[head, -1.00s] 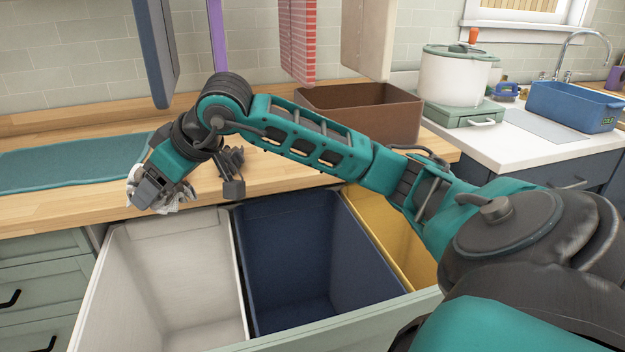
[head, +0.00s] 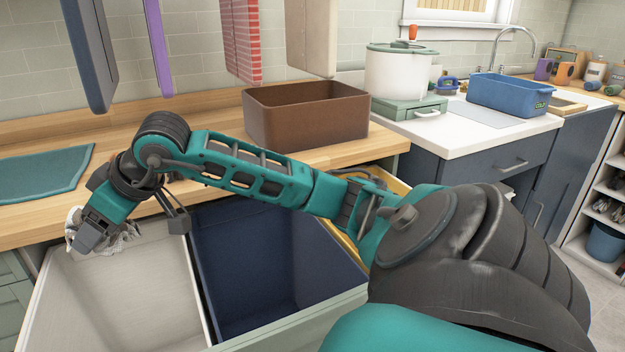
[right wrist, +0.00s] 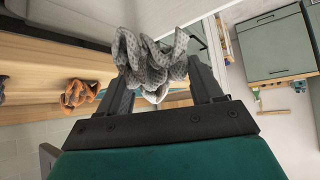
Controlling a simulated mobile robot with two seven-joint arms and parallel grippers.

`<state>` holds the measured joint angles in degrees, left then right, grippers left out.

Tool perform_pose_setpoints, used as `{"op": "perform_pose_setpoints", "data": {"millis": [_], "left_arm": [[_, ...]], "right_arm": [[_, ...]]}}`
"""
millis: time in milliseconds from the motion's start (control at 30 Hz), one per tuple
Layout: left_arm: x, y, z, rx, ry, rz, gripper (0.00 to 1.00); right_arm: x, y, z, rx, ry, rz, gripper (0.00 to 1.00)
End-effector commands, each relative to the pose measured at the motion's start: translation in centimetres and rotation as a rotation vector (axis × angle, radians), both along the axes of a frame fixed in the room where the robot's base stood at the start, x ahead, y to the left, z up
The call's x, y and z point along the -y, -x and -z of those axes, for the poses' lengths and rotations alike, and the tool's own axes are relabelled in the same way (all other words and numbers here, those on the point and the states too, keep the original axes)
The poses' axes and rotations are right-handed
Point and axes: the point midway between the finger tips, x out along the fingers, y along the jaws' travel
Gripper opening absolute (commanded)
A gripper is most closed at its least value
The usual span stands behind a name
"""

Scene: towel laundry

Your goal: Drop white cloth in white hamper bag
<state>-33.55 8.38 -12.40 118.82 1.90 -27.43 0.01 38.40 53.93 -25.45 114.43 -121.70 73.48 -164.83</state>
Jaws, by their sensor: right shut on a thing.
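My right gripper (head: 88,240) is over the back left part of the white hamper bag (head: 120,300). It is shut on the white cloth (head: 122,240), which shows bunched around the fingers. In the right wrist view the crumpled cloth (right wrist: 150,62) looks grey-white and sits between the two fingers (right wrist: 155,85). The white hamper bag is the left one of the bins in the pulled-out drawer, and its visible inside is empty. My left gripper is not in view.
A blue bin (head: 255,260) stands right of the white one, and a yellow bin (head: 345,245) is partly hidden by my arm. A brown box (head: 305,120) and a teal towel (head: 40,175) are on the wooden counter. Hanging towels (head: 90,50) are above it.

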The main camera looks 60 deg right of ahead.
Motion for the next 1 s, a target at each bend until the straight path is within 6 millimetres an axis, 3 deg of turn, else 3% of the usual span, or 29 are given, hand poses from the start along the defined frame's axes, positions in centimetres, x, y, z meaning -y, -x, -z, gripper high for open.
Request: {"op": "perform_pose_setpoints", "data": {"millis": [167,200,500,800,1000], "left_arm": [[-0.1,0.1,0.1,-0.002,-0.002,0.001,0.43],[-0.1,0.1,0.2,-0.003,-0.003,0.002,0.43],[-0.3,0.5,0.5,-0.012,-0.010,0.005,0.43],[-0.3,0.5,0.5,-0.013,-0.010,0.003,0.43],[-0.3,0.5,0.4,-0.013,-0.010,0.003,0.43]], "right_arm": [[0.0,0.0,0.0,0.001,0.000,0.000,0.36],[0.0,0.0,0.0,0.001,0.000,0.000,0.68],[0.0,0.0,0.0,0.000,0.000,0.000,0.95],[0.1,0.2,-0.3,0.001,0.001,0.000,0.95],[0.9,1.9,-2.2,0.001,0.006,0.001,0.95]]}}
